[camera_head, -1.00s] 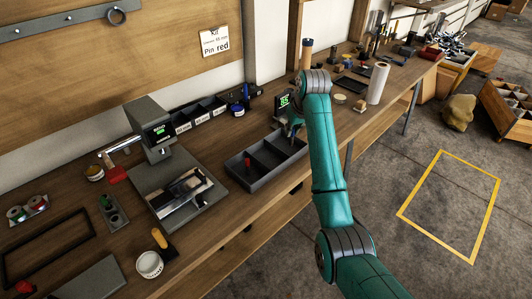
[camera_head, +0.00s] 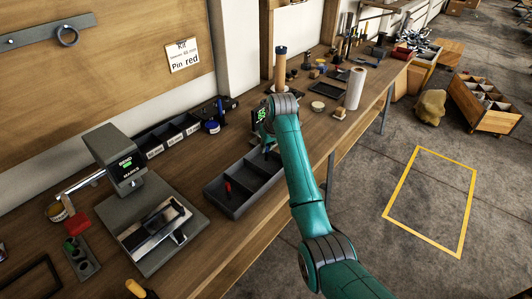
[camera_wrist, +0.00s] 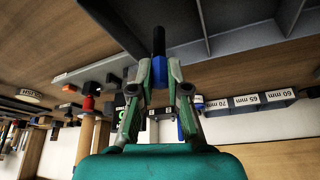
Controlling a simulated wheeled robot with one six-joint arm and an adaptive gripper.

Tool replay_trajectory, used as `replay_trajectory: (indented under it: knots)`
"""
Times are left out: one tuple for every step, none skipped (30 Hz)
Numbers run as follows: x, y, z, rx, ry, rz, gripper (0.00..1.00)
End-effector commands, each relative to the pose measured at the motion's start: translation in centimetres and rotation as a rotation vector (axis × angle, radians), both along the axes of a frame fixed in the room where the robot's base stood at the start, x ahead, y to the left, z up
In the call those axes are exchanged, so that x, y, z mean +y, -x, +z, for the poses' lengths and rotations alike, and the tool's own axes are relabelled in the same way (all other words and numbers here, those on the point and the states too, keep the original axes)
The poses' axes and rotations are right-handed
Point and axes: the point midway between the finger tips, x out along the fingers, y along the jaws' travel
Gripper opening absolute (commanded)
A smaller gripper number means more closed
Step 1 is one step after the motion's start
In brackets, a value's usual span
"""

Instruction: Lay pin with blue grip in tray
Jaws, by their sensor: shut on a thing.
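My gripper (camera_wrist: 159,92) is shut on a pin in the wrist view. The pin's blue grip (camera_wrist: 159,69) sits between the fingertips, and its black shaft (camera_wrist: 158,40) points away from the gripper. The dark grey tray (camera_head: 221,201) lies on the bench with several compartments; part of it also shows at the top of the wrist view (camera_wrist: 185,51). A red pin (camera_head: 228,187) stands in its left compartment. In the head view my gripper (camera_head: 268,146) is around the tray's right end, partly hidden by my arm. Whether the pin touches the tray cannot be told.
A paper roll (camera_head: 354,88) stands at the right. A sign (camera_head: 184,55) reads "Pin red".

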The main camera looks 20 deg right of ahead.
Motion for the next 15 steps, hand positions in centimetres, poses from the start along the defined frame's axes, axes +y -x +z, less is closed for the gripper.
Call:
replay_trajectory:
  knots:
    - [0.0, 0.1, -1.1, 0.004, 0.000, 0.000, 0.00]
    - [0.0, 0.1, -1.5, 0.004, 0.000, 0.000, 0.00]
    - [0.0, 0.1, -2.0, 0.002, 0.000, 0.000, 0.00]
    - [0.0, 0.1, -2.4, 0.002, 0.000, 0.000, 0.00]
    - [0.0, 0.0, -2.7, 0.002, 0.000, 0.000, 0.00]
    - [0.0, 0.0, -2.9, 0.001, 0.000, 0.000, 0.00]
    - [0.0, 0.0, -3.0, 0.001, 0.000, 0.000, 0.00]
    - [0.0, 0.0, -3.0, 0.000, 0.000, 0.000, 0.00]
    - [0.0, 0.0, -3.0, 0.000, 0.000, 0.000, 0.00]
    - [0.0, 0.0, -2.9, 0.000, 0.000, 0.000, 0.00]
    - [0.0, 0.0, -2.9, 0.000, 0.000, 0.000, 0.00]
    - [0.0, 0.0, -2.9, 0.000, 0.000, 0.000, 0.00]
    - [0.0, 0.0, -2.9, 0.000, 0.000, 0.000, 0.00]
    - [0.0, 0.0, -3.0, 0.000, 0.000, 0.000, 0.00]
    - [0.0, 0.0, -3.0, 0.000, 0.000, 0.000, 0.00]
